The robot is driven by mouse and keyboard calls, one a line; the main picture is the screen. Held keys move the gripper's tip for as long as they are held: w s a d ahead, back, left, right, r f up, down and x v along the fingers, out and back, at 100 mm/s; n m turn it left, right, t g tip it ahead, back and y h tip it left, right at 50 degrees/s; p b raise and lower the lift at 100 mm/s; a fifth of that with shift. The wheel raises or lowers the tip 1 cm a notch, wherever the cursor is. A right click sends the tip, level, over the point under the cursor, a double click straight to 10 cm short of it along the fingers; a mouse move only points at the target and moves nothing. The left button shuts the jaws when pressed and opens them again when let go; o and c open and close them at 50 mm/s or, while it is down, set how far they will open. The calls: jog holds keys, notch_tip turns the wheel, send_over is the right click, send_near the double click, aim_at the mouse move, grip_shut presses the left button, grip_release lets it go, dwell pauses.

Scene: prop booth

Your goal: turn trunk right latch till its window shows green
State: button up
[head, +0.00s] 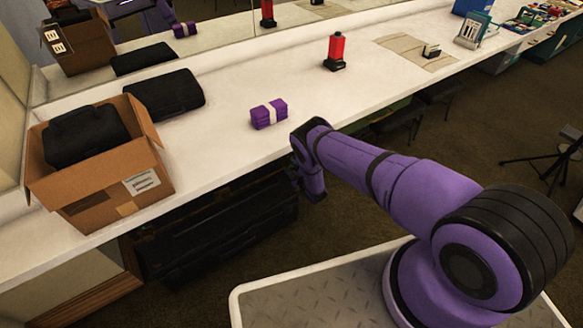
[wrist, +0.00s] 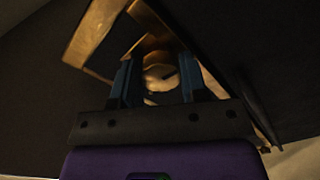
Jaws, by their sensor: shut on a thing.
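The black trunk (head: 220,235) sits on the floor under the counter in the head view, partly in shadow.
The white counter (head: 225,140) runs above the trunk, its front edge close to my arm. On it stand an open cardboard box (head: 100,195), a black case (head: 165,93), a purple bundle (head: 268,114) and a red bottle (head: 336,50). A tripod (head: 560,150) stands at the right.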

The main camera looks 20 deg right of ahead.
dwell(0.4)
jog(key=o, duration=0.9)
jog(key=shift+s, duration=0.15)
jog(key=v, duration=1)
jog(key=shift+s+d, duration=0.1)
jog(key=shift+s, duration=0.15)
jog(key=shift+s, duration=0.1)
